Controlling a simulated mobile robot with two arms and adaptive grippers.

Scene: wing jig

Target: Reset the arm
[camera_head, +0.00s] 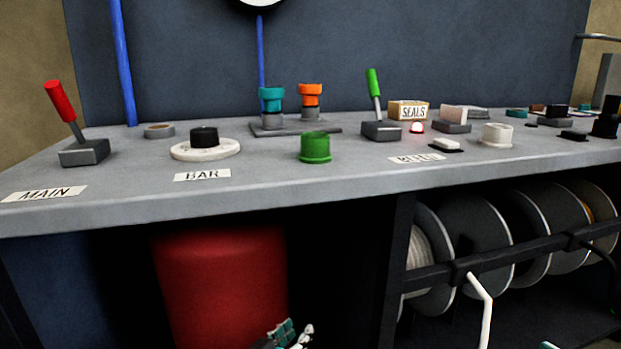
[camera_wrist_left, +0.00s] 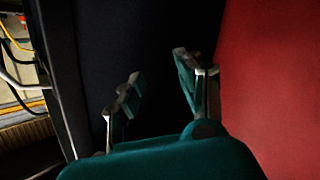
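My left gripper (camera_head: 287,333) shows at the bottom edge of the head view, low in front of the bench and beside a red cylinder (camera_head: 222,285) under it. In the left wrist view the two teal-and-grey fingers of the left gripper (camera_wrist_left: 158,78) stand apart with nothing between them. The red cylinder (camera_wrist_left: 275,80) fills the right side of that view, close to the right finger. A small teal piece (camera_head: 548,345) at the bottom right of the head view may be part of my right gripper; its fingers are hidden.
The grey bench (camera_head: 130,185) carries a red-handled lever (camera_head: 62,105), a black knob (camera_head: 204,138), a green cap (camera_head: 316,147) and a green-handled lever (camera_head: 375,97). Below, a rack of reels (camera_head: 480,245) stands at right behind a dark bar. A white hooked rod (camera_head: 485,305) hangs there.

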